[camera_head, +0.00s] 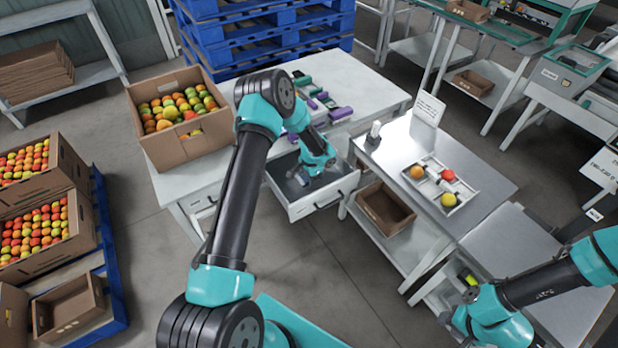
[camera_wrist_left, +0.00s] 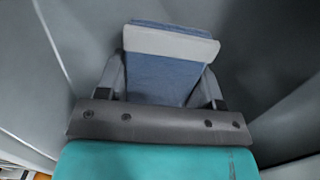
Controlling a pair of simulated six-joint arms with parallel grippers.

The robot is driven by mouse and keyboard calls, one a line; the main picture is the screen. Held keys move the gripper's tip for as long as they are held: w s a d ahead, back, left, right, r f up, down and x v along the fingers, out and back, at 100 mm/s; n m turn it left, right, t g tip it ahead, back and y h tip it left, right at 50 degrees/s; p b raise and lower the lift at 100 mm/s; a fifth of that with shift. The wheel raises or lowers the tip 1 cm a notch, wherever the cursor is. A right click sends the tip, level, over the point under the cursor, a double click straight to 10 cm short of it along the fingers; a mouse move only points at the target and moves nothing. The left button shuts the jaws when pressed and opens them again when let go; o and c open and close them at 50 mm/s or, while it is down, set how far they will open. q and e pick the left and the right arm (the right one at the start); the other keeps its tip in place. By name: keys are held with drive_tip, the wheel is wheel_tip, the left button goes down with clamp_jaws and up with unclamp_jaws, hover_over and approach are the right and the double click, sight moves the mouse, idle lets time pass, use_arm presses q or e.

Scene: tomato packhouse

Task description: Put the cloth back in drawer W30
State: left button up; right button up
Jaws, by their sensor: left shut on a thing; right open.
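A drawer (camera_head: 318,203) stands pulled out from the white table, grey inside. I cannot read a label on it, so I cannot tell whether it is W30. My left gripper (camera_head: 303,179) points down inside the open drawer. In the left wrist view, the gripper (camera_wrist_left: 165,85) is shut on a folded blue cloth (camera_wrist_left: 160,72) with a pale band, held between both fingers. Grey drawer surfaces surround it; I cannot tell whether the cloth touches the bottom. My right gripper (camera_head: 446,318) is open at the lower right, away from the drawer.
A cardboard box (camera_head: 185,150) of tomatoes stands on the white table (camera_head: 365,92), left of the drawer. Purple and green items (camera_head: 340,113) lie behind the drawer. A steel table (camera_head: 480,185) with a tray (camera_head: 462,196) stands to the right. Floor before the drawer is clear.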

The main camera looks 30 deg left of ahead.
use_arm(q)
drive_tip(key=shift+f, duration=0.55)
drive_tip(key=shift+s+f, duration=0.15)
drive_tip(key=shift+f, duration=0.05)
drive_tip(key=o, duration=1)
drive_tip(key=shift+d, duration=0.1)
drive_tip(key=shift+o, duration=0.2)
wheel_tip(320, 180, up, 13)
drive_tip(key=w, duration=0.1)
drive_tip(key=shift+d+r, duration=0.15)
drive_tip(key=shift+r, duration=0.05)
drive_tip(key=shift+w, duration=0.1)
